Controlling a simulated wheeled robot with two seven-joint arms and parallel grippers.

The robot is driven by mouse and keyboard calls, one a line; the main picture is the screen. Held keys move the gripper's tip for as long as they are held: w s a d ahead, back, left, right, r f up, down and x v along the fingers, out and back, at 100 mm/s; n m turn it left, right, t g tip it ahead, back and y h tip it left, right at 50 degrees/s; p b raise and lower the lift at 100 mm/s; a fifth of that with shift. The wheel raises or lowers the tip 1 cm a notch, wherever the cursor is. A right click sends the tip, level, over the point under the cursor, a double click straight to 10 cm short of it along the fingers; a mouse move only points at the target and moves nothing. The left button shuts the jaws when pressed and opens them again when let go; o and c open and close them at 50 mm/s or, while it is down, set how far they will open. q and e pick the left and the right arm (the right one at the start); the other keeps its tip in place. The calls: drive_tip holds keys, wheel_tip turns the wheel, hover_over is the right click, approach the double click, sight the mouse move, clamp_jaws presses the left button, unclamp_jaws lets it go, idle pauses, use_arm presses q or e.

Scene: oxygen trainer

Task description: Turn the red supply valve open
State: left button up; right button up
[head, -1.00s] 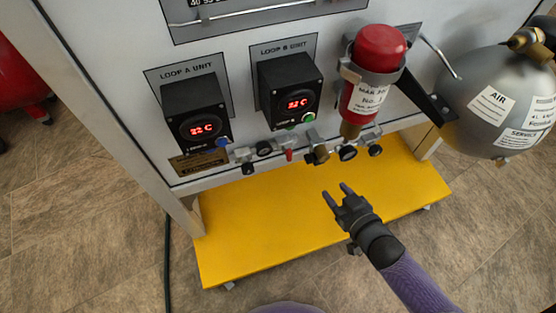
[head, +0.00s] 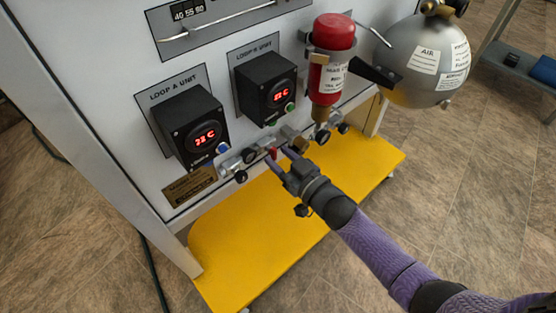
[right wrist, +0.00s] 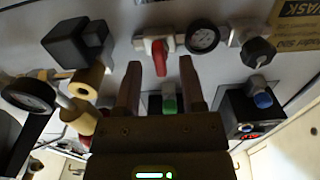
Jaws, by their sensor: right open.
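The red supply valve (head: 274,153) is a small red lever on the fitting row along the panel's lower edge. In the right wrist view the red lever (right wrist: 163,58) sits on a pale valve body, its free end pointing down toward the fingers. My right gripper (head: 286,156) is at the row, fingertips close to the lever. In the right wrist view its open fingers (right wrist: 163,76) are on either side of the lever's lower end, with visible gaps. I cannot tell whether the tips reach as deep as the lever. My left gripper is out of view.
A round gauge (right wrist: 203,39) sits close beside the valve. Brass fittings (right wrist: 88,85) stand on its other side. The Loop A box (head: 193,127), Loop B box (head: 266,87) and red cylinder (head: 331,62) are above the row. A yellow shelf (head: 238,236) lies below.

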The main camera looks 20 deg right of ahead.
drive_tip(key=shift+w+a, duration=0.1)
drive_tip(key=shift+w, duration=0.15)
drive_tip(key=shift+c, duration=0.3)
clamp_jaws()
